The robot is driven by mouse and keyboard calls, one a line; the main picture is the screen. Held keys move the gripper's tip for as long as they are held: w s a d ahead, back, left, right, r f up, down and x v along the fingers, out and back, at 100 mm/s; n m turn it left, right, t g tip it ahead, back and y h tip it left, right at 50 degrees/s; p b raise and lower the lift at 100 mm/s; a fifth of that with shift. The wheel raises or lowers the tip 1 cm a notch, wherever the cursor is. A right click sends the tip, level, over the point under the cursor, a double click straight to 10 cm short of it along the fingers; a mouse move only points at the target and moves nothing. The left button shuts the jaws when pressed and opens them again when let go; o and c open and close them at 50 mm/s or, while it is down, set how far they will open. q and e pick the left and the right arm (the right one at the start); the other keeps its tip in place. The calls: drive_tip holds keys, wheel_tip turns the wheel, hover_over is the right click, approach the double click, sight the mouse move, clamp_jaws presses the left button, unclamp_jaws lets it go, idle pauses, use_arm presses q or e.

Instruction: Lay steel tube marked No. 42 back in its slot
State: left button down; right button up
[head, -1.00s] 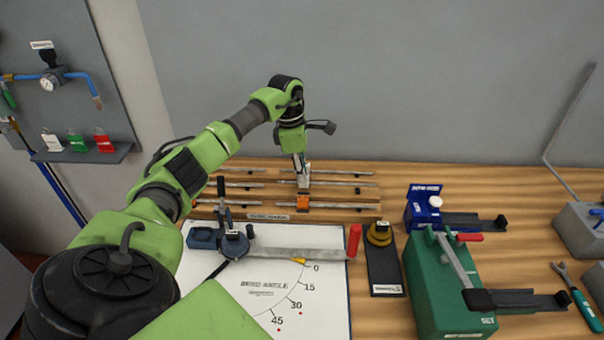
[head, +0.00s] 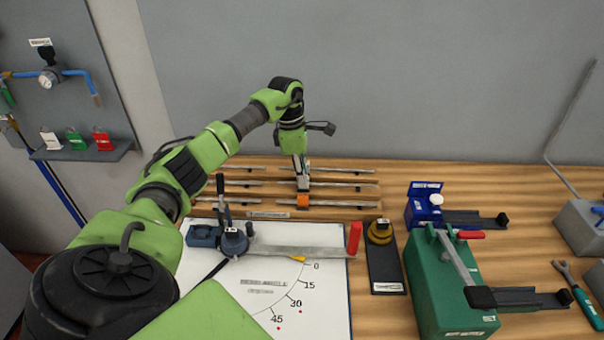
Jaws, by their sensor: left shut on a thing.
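Several thin steel tubes lie in the long slotted wooden rack (head: 262,212) at the back of the bench. My left gripper (head: 302,188) points down over the middle of the rack and is shut on a steel tube (head: 340,184), at or just above the rack's slots. Whether this tube rests in its slot cannot be told. No number 42 can be read on any tube. An orange block (head: 303,201) shows just in front of the fingers. My right gripper is not in view.

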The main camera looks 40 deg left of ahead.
use_arm(q)
drive_tip(key=shift+f, duration=0.25)
drive_tip(key=c, duration=1.9)
unclamp_jaws()
drive_tip(key=shift+r, duration=0.1)
drive_tip(key=shift+o, duration=0.4)
drive_tip(key=shift+r+p, duration=2.45)
drive_tip(key=shift+r, duration=1.05)
